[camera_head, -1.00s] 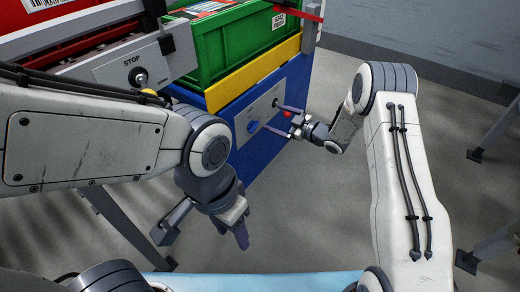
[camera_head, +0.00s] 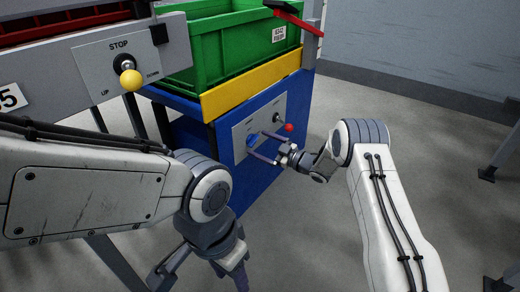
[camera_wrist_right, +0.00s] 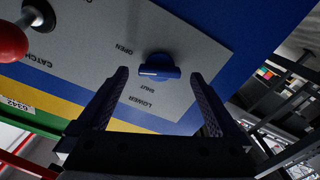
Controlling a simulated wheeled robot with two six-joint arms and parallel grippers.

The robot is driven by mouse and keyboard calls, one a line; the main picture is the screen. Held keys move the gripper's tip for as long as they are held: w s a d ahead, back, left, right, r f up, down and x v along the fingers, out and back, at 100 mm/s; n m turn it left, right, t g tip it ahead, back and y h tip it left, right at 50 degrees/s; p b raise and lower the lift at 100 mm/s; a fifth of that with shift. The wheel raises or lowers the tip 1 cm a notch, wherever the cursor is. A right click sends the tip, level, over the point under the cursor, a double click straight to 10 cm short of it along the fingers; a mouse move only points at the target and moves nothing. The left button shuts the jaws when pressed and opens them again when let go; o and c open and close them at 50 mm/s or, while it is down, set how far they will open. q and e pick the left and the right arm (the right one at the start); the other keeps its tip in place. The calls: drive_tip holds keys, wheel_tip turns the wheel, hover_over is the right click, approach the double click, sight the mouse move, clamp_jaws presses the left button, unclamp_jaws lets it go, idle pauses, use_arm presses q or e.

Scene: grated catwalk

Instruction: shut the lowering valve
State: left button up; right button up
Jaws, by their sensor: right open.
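The lowering valve is a blue knob (camera_head: 252,142) on a grey panel on the blue cabinet front. In the right wrist view the knob (camera_wrist_right: 160,68) has a raised bar lying across the picture, with OPEN, SHUT and LOWER printed around it. My right gripper (camera_head: 262,146) is open, its fingers pointing at the panel. In the right wrist view its fingertips (camera_wrist_right: 159,75) stand on either side of the knob, with a gap on each side. My left gripper (camera_head: 205,272) hangs low near the bottom edge, partly cut off, its opening unclear.
A red-knobbed catch lever (camera_head: 288,127) sits beside the valve; its red ball (camera_wrist_right: 10,42) is close in the wrist view. A yellow-knobbed UP/STOP/DOWN lever (camera_head: 131,80) is at upper left. A green crate (camera_head: 225,50) stands above a yellow bar (camera_head: 250,82).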

drive_tip(key=shift+w+a, duration=0.3)
drive_tip(key=shift+a, duration=0.05)
drive_tip(key=shift+r, duration=0.1)
drive_tip(key=c, duration=1.4)
drive_tip(key=shift+s+n, duration=0.1)
drive_tip(key=shift+n, duration=6.8)
